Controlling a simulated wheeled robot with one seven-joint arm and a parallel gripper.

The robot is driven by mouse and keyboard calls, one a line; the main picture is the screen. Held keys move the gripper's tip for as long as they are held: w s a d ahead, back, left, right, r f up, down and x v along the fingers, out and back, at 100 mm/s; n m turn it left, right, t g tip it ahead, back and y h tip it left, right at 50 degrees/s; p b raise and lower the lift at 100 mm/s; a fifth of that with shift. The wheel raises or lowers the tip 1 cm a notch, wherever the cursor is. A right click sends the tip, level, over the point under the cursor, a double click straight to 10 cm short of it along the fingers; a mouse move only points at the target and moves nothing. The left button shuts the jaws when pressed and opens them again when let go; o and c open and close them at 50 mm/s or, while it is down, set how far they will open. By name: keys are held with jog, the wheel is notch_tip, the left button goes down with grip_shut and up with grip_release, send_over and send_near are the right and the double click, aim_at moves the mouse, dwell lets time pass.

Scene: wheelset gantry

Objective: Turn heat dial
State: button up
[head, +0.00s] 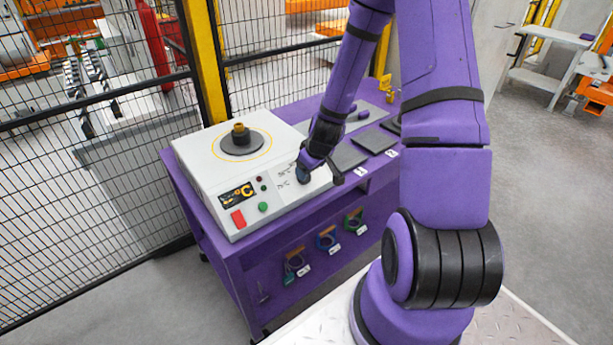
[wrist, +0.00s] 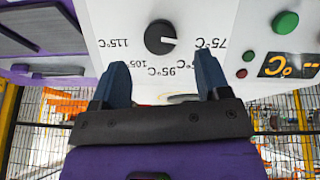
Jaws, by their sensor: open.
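The black round heat dial (wrist: 158,36) is on the white front panel of the heater box (head: 190,148). Its white pointer faces right in the wrist view, towards the 75°C label (wrist: 208,43). Labels for 95°C (wrist: 178,67), 105°C and 115°C also show, upside down. My gripper (wrist: 157,62) is open and empty, its two blue fingers apart. The dial appears beyond the fingertips, centred between them sideways, with no visible contact.
A green button (wrist: 286,22), a red light and a dark °C display (head: 237,194) share the panel. A dark round hub (head: 242,141) is on the box top. The purple cart (head: 215,240) carries grey plates at right. A mesh fence stands behind.

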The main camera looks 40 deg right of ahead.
jog(key=shift+x, duration=2.85)
jog(key=c, duration=0.9)
jog(key=shift+c, duration=0.2)
